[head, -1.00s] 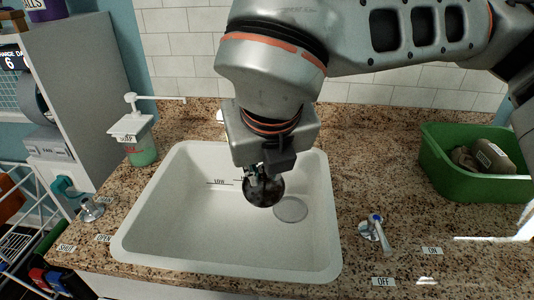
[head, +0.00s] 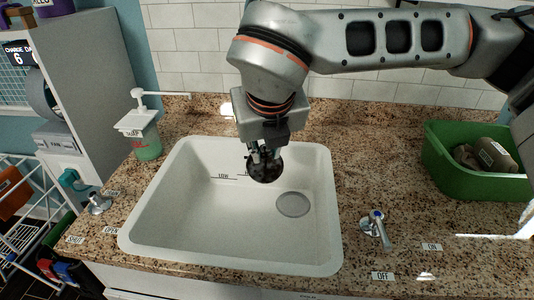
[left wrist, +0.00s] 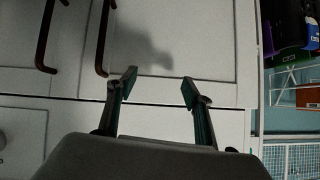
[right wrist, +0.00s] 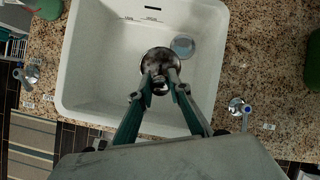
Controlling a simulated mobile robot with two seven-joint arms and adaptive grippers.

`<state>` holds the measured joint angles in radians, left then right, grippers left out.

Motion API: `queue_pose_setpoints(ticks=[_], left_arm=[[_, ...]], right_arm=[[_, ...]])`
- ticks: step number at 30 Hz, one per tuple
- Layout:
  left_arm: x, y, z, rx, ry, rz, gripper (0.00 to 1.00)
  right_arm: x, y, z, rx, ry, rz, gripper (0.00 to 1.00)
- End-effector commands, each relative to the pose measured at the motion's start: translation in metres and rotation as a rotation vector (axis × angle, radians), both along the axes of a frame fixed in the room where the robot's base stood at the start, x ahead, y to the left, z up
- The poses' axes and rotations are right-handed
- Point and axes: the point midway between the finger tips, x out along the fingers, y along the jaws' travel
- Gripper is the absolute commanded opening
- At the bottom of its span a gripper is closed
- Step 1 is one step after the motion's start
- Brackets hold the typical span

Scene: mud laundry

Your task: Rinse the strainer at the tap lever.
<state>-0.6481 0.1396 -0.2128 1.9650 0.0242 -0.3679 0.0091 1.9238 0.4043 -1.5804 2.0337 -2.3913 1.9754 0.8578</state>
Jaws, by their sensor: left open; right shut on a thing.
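The strainer (head: 266,166), a small dark round piece, hangs over the white sink (head: 180,225) in my right gripper (head: 262,150). In the right wrist view the strainer (right wrist: 158,64) shows between the two fingertips (right wrist: 160,82), which are shut on it. The tap lever (head: 377,225), chrome with a blue mark, stands on the counter right of the sink, between OFF and ON labels, nearer OFF. It also shows in the right wrist view (right wrist: 240,108). The tap spout is mostly hidden behind my right arm. My left gripper (left wrist: 158,82) is open and empty before white cabinet doors.
A round grey drain disc (head: 293,204) lies in the sink floor. A soap dispenser (head: 142,135) stands behind left. A second chrome lever (head: 98,203) sits at left. A green bin (head: 465,175) holds wrapped items at right.

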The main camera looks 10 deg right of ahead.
Motion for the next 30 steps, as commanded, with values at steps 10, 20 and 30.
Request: queue_pose_setpoints(ticks=[10,20,30], left_arm=[[0.001,0.000,0.006,0.000,-0.003,0.000,0.51],[-0.004,0.000,-0.012,0.002,0.013,0.000,0.51],[-0.004,0.001,-0.014,0.002,0.013,0.000,0.51]], right_arm=[[0.031,-0.004,-0.006,0.000,0.001,-0.001,0.00],[0.058,-0.006,-0.013,0.000,0.001,-0.001,0.00],[0.069,-0.006,-0.014,-0.001,-0.001,0.001,0.00]])
